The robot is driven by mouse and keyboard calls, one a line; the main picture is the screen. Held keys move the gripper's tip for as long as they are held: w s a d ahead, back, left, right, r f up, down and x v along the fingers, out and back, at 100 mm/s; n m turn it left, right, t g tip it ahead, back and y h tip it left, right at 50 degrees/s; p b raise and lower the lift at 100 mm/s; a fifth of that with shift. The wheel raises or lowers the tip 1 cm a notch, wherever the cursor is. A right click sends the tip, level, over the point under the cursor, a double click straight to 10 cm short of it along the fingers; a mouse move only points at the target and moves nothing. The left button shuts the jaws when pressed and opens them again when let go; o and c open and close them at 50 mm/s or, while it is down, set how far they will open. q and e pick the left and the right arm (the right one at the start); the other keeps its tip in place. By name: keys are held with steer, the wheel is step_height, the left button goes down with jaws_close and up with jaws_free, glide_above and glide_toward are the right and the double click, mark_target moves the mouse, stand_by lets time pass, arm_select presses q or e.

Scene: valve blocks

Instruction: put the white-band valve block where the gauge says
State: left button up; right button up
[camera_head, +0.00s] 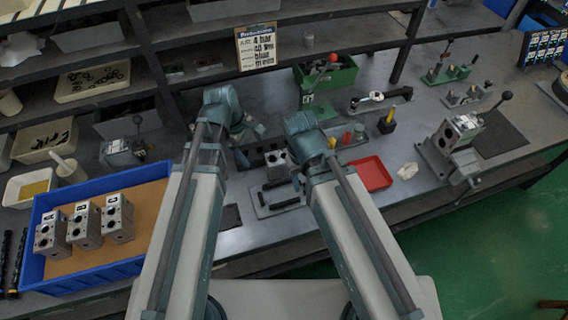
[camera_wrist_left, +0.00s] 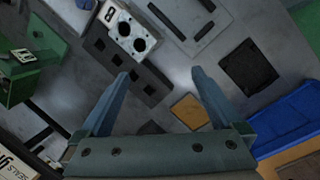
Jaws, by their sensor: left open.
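Three grey valve blocks, a left one (camera_head: 51,233), a middle one (camera_head: 84,225) and a right one (camera_head: 117,217), stand in a blue tray (camera_head: 86,286). Another valve block (camera_head: 277,166) stands at a dark plate with square holes between my arms; in the left wrist view a pale block with a B-like label and two round holes (camera_wrist_left: 128,30) lies beyond my fingers. My left gripper (camera_wrist_left: 158,74) is open and empty above the bench. I cannot make out a white band or a gauge reading. My right gripper is hidden behind its arm.
A sign (camera_head: 257,47) with lines of text stands at the shelf. A red tray (camera_head: 370,174), a green bin (camera_head: 326,80) and a clamped fixture (camera_head: 455,140) stand to the right. The blue tray also shows in the left wrist view (camera_wrist_left: 288,122). Shelves close off the back.

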mark_target(279, 157)
arm_select(q)
steer(key=w+d+r+n+h, duration=0.1)
steer(key=w+d+n+h, duration=0.15)
steer(key=d+n, duration=0.45)
steer(key=shift+n+y, duration=0.35)
steer(key=shift+n, duration=0.45)
steer(key=f+b, duration=0.2)
steer(key=w+f+b, duration=0.1)
steer(key=f+b, duration=0.2)
steer(key=d+f+b, duration=0.1)
steer(key=f+b, duration=0.2)
steer(key=shift+w, duration=0.4)
arm_select(e)
step_height(279, 157, down, 8)
arm_select(q)
steer(key=shift+f, duration=0.1)
arm_select(e)
steer(key=shift+f, duration=0.1)
arm_select(q)
steer(key=b+x, duration=0.5)
steer(key=shift+w+f, duration=0.1)
steer(key=shift+w, duration=0.1)
arm_select(e)
step_height(279, 157, down, 5)
steer(key=shift+r, duration=0.2)
arm_select(q)
jaws_close()
